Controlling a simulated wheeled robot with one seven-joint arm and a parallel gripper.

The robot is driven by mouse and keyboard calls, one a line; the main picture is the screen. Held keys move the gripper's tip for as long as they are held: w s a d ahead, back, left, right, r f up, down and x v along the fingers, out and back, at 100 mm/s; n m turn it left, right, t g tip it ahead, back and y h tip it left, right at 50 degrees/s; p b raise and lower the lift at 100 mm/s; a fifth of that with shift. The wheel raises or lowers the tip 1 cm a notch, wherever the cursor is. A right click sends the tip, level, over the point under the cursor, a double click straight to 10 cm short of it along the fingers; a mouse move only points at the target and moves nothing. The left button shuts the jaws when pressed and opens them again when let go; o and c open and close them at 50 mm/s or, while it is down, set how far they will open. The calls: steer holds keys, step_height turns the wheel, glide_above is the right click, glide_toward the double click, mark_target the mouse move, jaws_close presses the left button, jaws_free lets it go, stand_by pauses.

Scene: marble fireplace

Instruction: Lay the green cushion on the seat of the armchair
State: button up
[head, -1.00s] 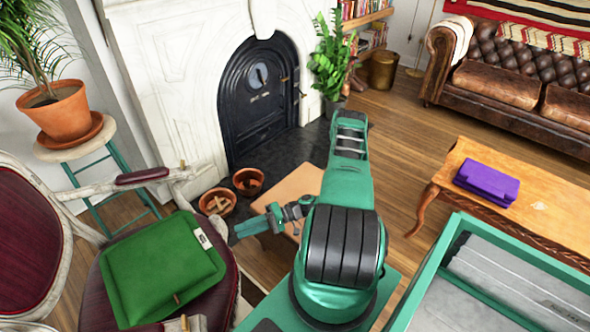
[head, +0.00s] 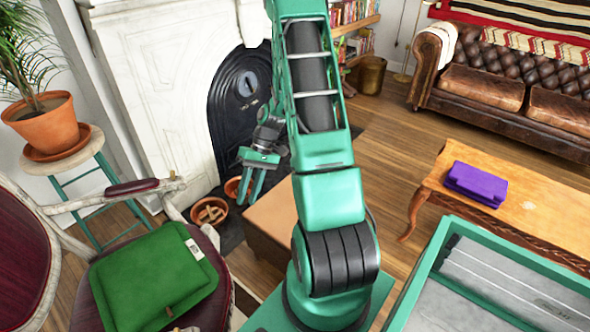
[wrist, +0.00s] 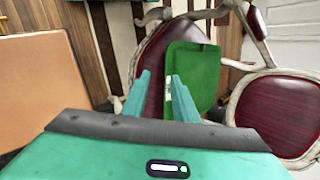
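The green cushion (head: 154,279) lies flat on the dark red seat of the armchair (head: 211,310) at the lower left of the head view. A white label shows at its upper right corner. The cushion (wrist: 198,75) and the armchair (wrist: 155,78) also show in the wrist view, beyond the fingers. My gripper (head: 258,196) is raised, to the right of the cushion and clear of it. Its two fingers (wrist: 160,88) point down and are apart, with nothing between them.
A plant in a terracotta pot (head: 46,123) stands on a stool at the left. A terracotta bowl (head: 209,211) sits by the fireplace. A wooden table (head: 545,208) with a purple folded item (head: 477,183) is at the right.

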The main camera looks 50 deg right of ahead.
steer(key=s+a+r+m+h, duration=0.1)
steer(key=s+r+h, duration=0.1)
steer(key=s+r, duration=0.5)
steer(key=s+r+h, duration=0.2)
steer(key=r+h, duration=0.1)
steer(key=r, duration=0.7)
steer(key=s+r+m+h, duration=0.1)
steer(key=s+r, duration=0.2)
steer(key=s, duration=0.3)
steer(key=s+a+r+m, duration=0.1)
steer(key=s+r, duration=0.3)
steer(key=s, duration=0.3)
steer(key=shift+a+m+t+h, duration=0.2)
steer(key=shift+m+t+h, duration=0.1)
steer(key=shift+t+h, duration=0.1)
steer(key=shift+w, duration=0.1)
